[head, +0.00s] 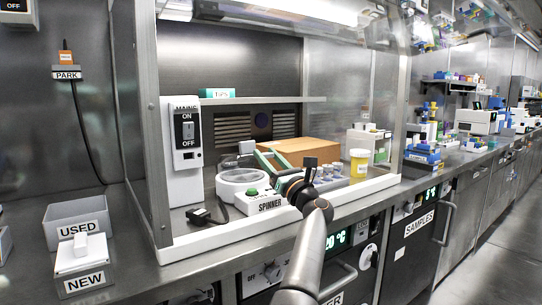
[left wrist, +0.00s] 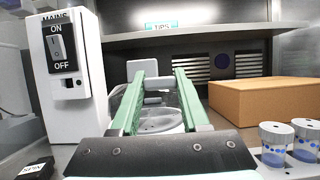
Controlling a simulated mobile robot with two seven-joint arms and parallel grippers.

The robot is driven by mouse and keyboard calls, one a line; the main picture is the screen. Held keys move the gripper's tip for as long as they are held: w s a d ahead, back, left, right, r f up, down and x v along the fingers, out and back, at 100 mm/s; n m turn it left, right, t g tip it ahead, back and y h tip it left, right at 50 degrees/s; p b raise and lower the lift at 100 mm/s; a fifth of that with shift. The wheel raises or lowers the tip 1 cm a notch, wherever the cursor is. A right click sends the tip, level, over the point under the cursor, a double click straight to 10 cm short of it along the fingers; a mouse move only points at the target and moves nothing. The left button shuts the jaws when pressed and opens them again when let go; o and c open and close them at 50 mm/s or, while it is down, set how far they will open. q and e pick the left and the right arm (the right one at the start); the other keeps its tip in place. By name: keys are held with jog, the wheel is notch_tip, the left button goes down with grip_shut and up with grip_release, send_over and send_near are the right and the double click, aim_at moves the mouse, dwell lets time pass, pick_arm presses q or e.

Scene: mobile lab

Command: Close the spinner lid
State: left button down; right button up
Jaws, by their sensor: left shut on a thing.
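The spinner (head: 243,187) is a white round device with a SPINNER label at its front, inside the metal cabinet. Its clear lid (head: 229,162) is hard to make out and looks raised and tilted above the bowl. My left gripper (head: 262,154) reaches in from the front right above the spinner, and its green fingers are shut on the lid. In the left wrist view the fingers (left wrist: 158,84) close around a pale part of the lid, and the white spinner bowl (left wrist: 160,124) shows between and below them. My right gripper is out of view.
A white MAINS switch box (head: 186,145) stands left of the spinner. A cardboard box (head: 300,150) lies behind. A black plug with a cable (head: 203,215) lies at front left.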

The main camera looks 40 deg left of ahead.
pick_arm(q)
jog(key=shift+f, duration=0.6)
jog(key=c, duration=0.6)
grip_release()
jog(key=shift+f, duration=0.1)
jog(key=shift+o, duration=1)
jog(key=shift+r, duration=0.2)
jog(key=shift+d, duration=0.1)
jog(key=shift+s+d+f, duration=0.1)
jog(key=shift+d, duration=0.25)
jog(key=p+v, duration=0.2)
jog(key=v, duration=0.9)
jog(key=shift+s+d+f, duration=0.15)
jog(key=shift+d+f, duration=0.05)
